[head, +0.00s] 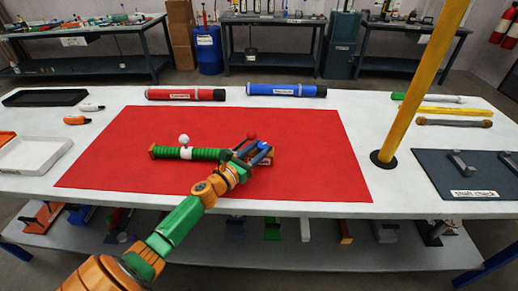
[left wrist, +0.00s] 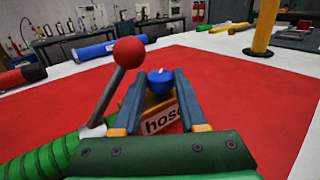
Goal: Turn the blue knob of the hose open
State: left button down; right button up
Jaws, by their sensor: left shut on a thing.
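The green ribbed hose (head: 200,154) lies on the red mat, with a white ball lever (head: 183,140) at its left end. At its right end is an orange block with a "hose" label (left wrist: 160,121). The blue knob (head: 264,146) sits on this block; it also shows in the left wrist view (left wrist: 160,82). A red ball lever (left wrist: 129,54) stands just left of the knob. My left gripper (left wrist: 162,76) is shut on the blue knob, one finger on each side. The gripper partly hides the block in the head view. My right gripper is not in view.
The red mat (head: 310,140) is clear around the hose. Red (head: 186,94) and blue (head: 287,90) tubes lie behind it. A yellow post (head: 420,85) stands at the right. A white tray (head: 32,155) is at the left.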

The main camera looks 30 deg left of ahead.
pick_arm(q)
jog(key=shift+c, duration=2.2)
grip_release()
